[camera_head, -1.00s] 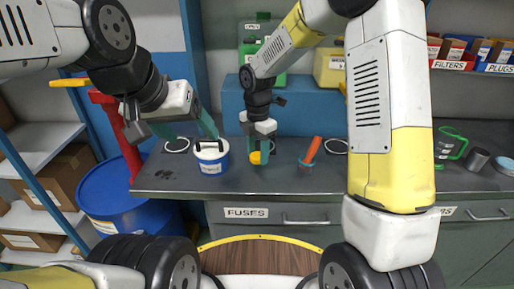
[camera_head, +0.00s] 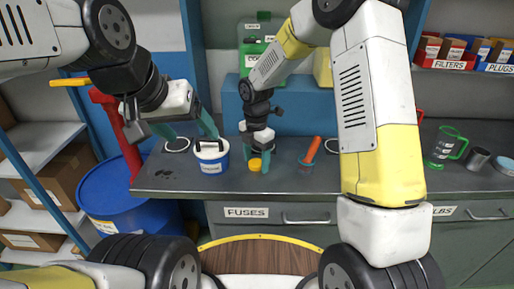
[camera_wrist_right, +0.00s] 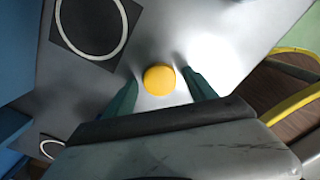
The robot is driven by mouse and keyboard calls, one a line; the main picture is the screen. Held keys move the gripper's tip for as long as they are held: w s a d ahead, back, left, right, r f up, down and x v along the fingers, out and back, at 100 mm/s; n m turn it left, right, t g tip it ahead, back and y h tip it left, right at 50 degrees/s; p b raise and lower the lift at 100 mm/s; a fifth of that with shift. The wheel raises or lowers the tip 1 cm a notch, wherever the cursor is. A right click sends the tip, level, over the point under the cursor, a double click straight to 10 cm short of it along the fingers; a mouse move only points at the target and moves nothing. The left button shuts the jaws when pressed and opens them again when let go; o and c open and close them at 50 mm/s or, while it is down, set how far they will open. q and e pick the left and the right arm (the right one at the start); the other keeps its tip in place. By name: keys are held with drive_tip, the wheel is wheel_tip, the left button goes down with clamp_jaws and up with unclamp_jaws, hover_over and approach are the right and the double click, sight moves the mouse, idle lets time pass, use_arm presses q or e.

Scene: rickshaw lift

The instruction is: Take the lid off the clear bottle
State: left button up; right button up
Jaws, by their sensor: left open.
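A round yellow lid (camera_head: 255,165) shows low at my right gripper above the dark bench, and in the right wrist view the yellow lid (camera_wrist_right: 159,80) sits between the two green fingers. No clear bottle body can be made out under it. My right gripper (camera_head: 257,158) points down over the bench; its fingers (camera_wrist_right: 159,82) stand on either side of the lid with narrow gaps visible. Whether they press on a clear body there cannot be told. My left gripper (camera_head: 190,130) is open and empty, above and around the sides of a white bucket's top as seen from the head.
The white and blue bucket (camera_head: 212,157) with a black handle stands left of the lid. A green-handled clear jug (camera_head: 444,148) and a metal cup (camera_head: 476,158) are further right.

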sight(257, 163)
wheel_tip(257, 163, up, 12)
drive_tip(key=s+d+r+m+t, duration=0.2)
drive_tip(key=s+d+r+m, duration=0.6)
drive_tip(key=d+r+m, duration=0.15)
drive_tip(key=s+d+r+m+t+y, duration=0.1)
drive_tip(key=s+d+m+t, duration=0.1)
drive_tip(key=s+m, duration=0.4)
drive_tip(key=s+d+r+m+t+y, duration=0.1)
drive_tip(key=s+d+m+t, duration=0.1)
drive_tip(key=s+d+m, duration=0.2)
drive_tip(key=s+m, duration=0.3)
drive_tip(key=m, duration=0.3)
drive_tip(key=shift+s+r+m, duration=0.15)
drive_tip(key=shift+r+m, duration=0.2)
drive_tip(key=shift+r, duration=0.05)
